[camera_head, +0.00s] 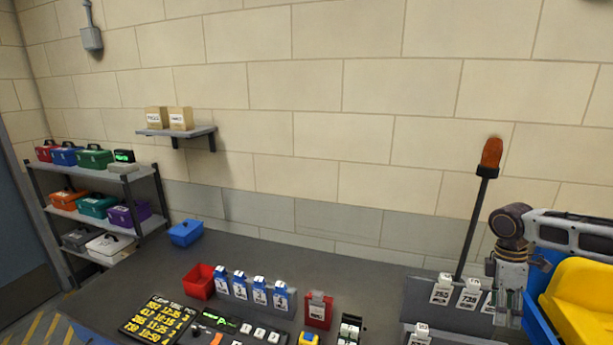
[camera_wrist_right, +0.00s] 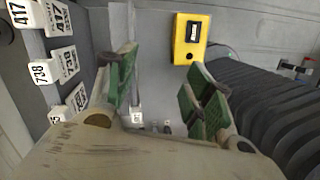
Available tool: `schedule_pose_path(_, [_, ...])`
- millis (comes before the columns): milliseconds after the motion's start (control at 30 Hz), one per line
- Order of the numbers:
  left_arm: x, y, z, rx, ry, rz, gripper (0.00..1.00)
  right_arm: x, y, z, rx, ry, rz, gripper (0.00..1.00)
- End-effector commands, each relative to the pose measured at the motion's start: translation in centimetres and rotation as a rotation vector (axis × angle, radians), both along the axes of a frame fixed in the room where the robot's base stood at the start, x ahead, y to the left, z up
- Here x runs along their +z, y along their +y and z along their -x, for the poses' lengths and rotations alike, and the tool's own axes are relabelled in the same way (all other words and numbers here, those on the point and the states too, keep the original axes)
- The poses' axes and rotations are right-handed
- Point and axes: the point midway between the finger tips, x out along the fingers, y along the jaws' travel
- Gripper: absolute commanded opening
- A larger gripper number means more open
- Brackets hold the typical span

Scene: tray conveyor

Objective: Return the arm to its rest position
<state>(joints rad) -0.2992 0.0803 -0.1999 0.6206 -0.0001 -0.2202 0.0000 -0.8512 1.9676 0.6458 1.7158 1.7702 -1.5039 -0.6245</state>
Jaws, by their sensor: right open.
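My right arm comes in from the right edge in the head view, and its gripper (camera_head: 509,306) points down just right of the white numbered tags (camera_head: 468,294). In the right wrist view the gripper (camera_wrist_right: 163,88) has its green-padded fingers spread apart, with nothing held between them. My left arm and gripper are not in the head view.
A yellow bin (camera_head: 580,300) stands right of the right gripper. A dark pole with an orange lamp (camera_head: 491,152) rises behind the tags. The wrist view shows a yellow box (camera_wrist_right: 190,40) and a dark ribbed surface (camera_wrist_right: 265,105). The table's back middle is clear.

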Motion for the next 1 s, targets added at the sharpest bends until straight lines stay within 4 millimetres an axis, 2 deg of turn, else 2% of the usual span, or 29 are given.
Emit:
schedule_pose_path(500, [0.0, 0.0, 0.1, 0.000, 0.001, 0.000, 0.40, -4.4, -4.4, 5.1, -0.205, 0.000, -0.180, 0.52])
schedule_pose_path(1000, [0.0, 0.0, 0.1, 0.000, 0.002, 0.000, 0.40, -9.2, -6.7, 10.5, -0.399, 0.000, -0.350, 0.52])
